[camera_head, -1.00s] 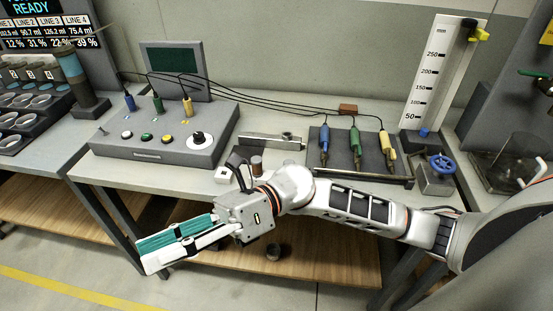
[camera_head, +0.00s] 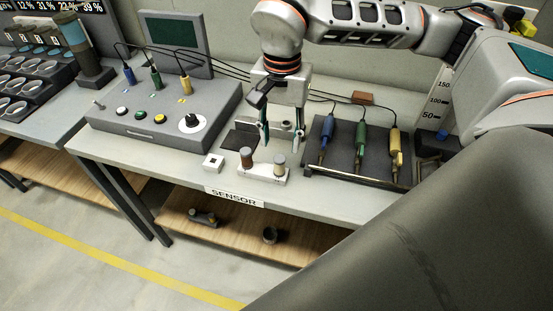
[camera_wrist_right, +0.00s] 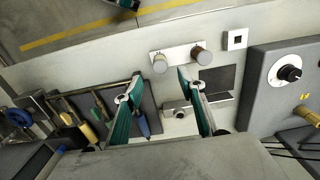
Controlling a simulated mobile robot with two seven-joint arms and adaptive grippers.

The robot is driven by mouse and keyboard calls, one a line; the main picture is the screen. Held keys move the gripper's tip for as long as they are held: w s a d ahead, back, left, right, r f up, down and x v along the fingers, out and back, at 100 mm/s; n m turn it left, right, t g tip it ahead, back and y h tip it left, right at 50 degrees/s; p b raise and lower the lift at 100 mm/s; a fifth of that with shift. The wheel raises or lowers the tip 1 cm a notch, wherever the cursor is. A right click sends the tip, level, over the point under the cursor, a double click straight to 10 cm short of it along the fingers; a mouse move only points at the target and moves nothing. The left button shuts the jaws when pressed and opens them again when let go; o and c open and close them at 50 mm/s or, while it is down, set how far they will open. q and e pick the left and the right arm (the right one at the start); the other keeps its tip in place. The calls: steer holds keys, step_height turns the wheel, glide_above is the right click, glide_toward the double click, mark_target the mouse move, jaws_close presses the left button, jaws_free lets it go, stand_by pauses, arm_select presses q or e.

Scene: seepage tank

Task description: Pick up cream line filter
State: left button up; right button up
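The cream line filter (camera_head: 279,161) is a short pale cylinder standing upright on a small white block near the table's front edge. A brown filter (camera_head: 246,157) stands beside it on the same block. In the right wrist view the cream filter (camera_wrist_right: 160,64) is just beyond the fingertips, and the brown filter (camera_wrist_right: 202,57) is to its right. My right gripper (camera_head: 282,133) points down, open and empty, with teal-padded fingers spread apart behind the cream filter. The gripper also shows in the right wrist view (camera_wrist_right: 159,76). My left gripper is not seen.
A control box (camera_head: 165,118) stands to the left. A dark tray (camera_head: 340,160) with blue, green and yellow probes lies to the right. A small white square piece (camera_head: 213,163) sits left of the filters. The SENSOR label (camera_head: 234,198) marks the front edge.

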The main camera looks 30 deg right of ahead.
mark_target(279, 158)
steer(key=shift+d+f, duration=0.15)
steer(key=shift+f, duration=0.05)
steer(key=f, duration=0.7)
steer(key=shift+s+a+f, duration=0.1)
steer(key=shift+a+f, duration=0.05)
steer(key=shift+a, duration=0.15)
jaws_close()
